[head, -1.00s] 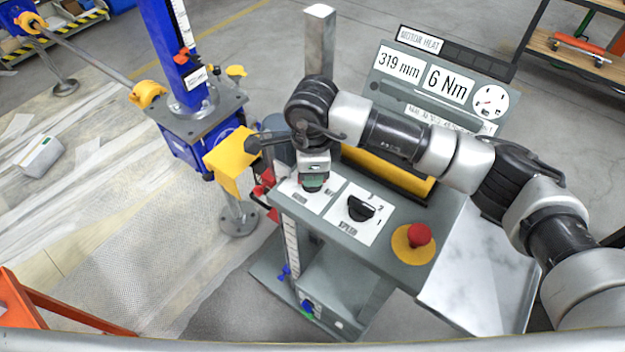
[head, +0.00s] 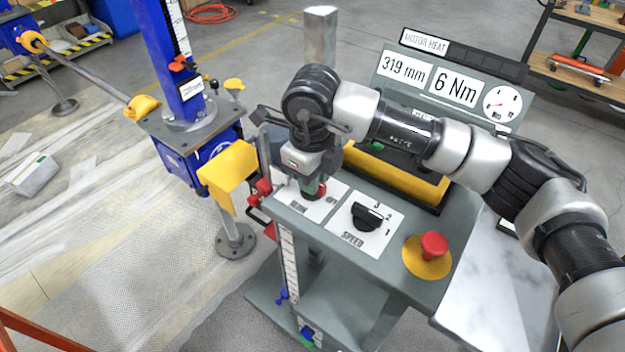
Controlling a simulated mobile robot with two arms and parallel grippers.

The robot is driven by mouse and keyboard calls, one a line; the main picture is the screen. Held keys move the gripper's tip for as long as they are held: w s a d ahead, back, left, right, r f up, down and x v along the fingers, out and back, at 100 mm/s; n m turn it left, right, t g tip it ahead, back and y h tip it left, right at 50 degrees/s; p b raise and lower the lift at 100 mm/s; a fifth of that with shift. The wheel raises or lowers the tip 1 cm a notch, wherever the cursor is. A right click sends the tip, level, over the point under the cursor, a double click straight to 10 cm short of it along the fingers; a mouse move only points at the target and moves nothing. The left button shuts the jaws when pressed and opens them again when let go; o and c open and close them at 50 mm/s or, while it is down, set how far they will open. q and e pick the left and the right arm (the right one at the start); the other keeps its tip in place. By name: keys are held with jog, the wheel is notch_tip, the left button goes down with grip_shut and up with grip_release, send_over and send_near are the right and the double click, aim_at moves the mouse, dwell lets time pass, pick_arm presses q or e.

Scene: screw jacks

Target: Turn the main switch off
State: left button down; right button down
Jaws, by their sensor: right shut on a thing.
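My right gripper (head: 307,182) reaches down over the left plate of the grey console (head: 385,254). It is shut on the main switch (head: 319,190), a small knob of which only a red part shows beside the jaws. Green also shows at the jaws. The arm and jaws hide most of the knob, and the lettering on its plate is only partly readable. I cannot tell its exact setting. My left gripper is not in view.
To the right are a black SPEED knob (head: 368,216) and a red mushroom button (head: 433,245) on a yellow disc. Behind stands a display panel (head: 430,80) reading 319 mm and 6 Nm. A blue screw jack (head: 190,150) with a yellow guard (head: 228,170) stands at left.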

jog(key=shift+r, duration=0.15)
dwell(0.3)
jog(key=c, duration=1.1)
grip_release()
notch_tip(320, 180, up, 11)
jog(key=shift+f+b, duration=0.15)
jog(key=shift+b, duration=0.75)
